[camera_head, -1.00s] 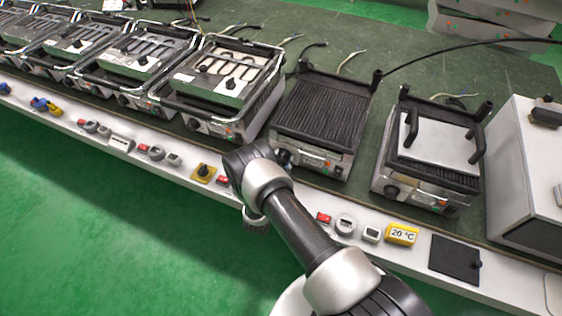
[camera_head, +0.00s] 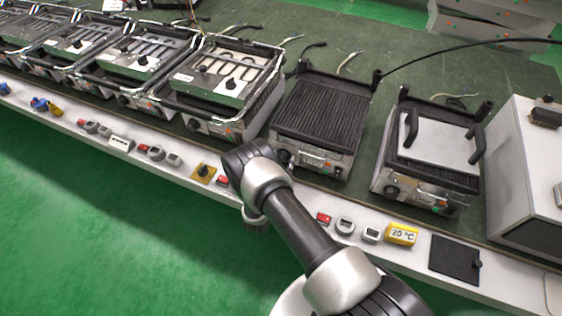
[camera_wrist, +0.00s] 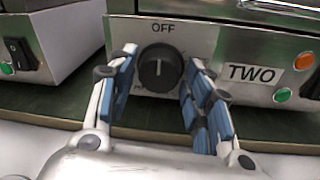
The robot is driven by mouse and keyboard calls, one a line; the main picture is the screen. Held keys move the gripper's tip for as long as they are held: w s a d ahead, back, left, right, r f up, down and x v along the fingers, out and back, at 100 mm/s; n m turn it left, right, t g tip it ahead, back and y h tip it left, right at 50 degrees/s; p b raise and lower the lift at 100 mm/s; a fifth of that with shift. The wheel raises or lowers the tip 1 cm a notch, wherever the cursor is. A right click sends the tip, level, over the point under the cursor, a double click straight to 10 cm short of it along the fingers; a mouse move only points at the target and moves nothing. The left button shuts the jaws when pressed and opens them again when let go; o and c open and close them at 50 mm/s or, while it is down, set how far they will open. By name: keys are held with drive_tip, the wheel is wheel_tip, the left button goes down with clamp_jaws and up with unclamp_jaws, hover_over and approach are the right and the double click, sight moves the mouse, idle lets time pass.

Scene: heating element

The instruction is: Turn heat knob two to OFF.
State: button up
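The heat knob (camera_wrist: 160,68) is a round black dial on a metal front panel, with "OFF" printed above it and a "TWO" label (camera_wrist: 252,74) to its right. Its pale pointer line looks about upright, toward OFF. In the wrist view my gripper (camera_wrist: 160,62) is open, with one blue-padded finger on each side of the knob. Narrow gaps seem to show beside the knob; I cannot tell whether either finger touches it.
An orange light (camera_wrist: 304,61) and a green light (camera_wrist: 282,95) sit right of the label. A neighbouring unit with a black switch (camera_wrist: 19,52) stands at left. In the head view, a ribbed grill (camera_head: 322,108) stands behind my wrist; a ledge with a yellow 20 °C display (camera_head: 401,234) runs in front.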

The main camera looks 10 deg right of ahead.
drive_tip(key=shift+o, duration=1)
drive_tip(key=v, duration=1.2)
drive_tip(key=shift+r, duration=0.1)
